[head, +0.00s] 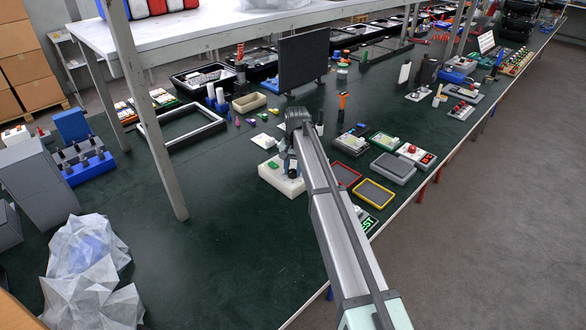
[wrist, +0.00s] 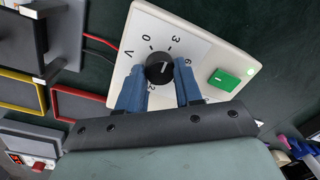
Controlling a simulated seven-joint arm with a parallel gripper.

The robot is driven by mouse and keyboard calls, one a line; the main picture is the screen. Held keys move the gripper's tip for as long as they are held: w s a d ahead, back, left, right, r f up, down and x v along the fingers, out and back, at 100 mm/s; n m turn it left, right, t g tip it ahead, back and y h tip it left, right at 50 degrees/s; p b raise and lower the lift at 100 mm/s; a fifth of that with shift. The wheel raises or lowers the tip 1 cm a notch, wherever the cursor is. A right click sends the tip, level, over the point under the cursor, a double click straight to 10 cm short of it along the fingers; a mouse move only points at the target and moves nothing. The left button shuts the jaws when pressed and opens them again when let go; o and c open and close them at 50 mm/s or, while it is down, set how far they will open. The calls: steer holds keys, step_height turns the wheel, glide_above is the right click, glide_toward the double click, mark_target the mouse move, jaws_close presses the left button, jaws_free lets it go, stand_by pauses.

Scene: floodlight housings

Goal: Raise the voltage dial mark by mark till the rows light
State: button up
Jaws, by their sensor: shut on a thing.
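The voltage dial (wrist: 158,69) is a round black knob on a white box (wrist: 140,33), with 0, 3, 6 and V printed around it. A short white line on the knob points roughly toward the 6; its exact setting is hard to read. My gripper (wrist: 160,78) has its two blue fingers on either side of the knob, shut on it. In the head view, the white box (head: 270,178) sits on the dark green bench under my gripper (head: 291,168), and the knob is hidden. I cannot make out any lit rows in either view.
Red (head: 357,178) and yellow-rimmed (head: 392,200) trays lie right of my arm. A dark upright panel (head: 303,60) stands behind.

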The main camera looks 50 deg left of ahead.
mark_target(295, 171)
steer(key=shift+m, duration=0.9)
steer(key=o, duration=1)
steer(key=shift+o, duration=0.2)
step_height(295, 171, up, 14)
steer(key=shift+w+d, duration=0.15)
steer(key=shift+d, duration=0.2)
steer(key=shift+f, duration=0.1)
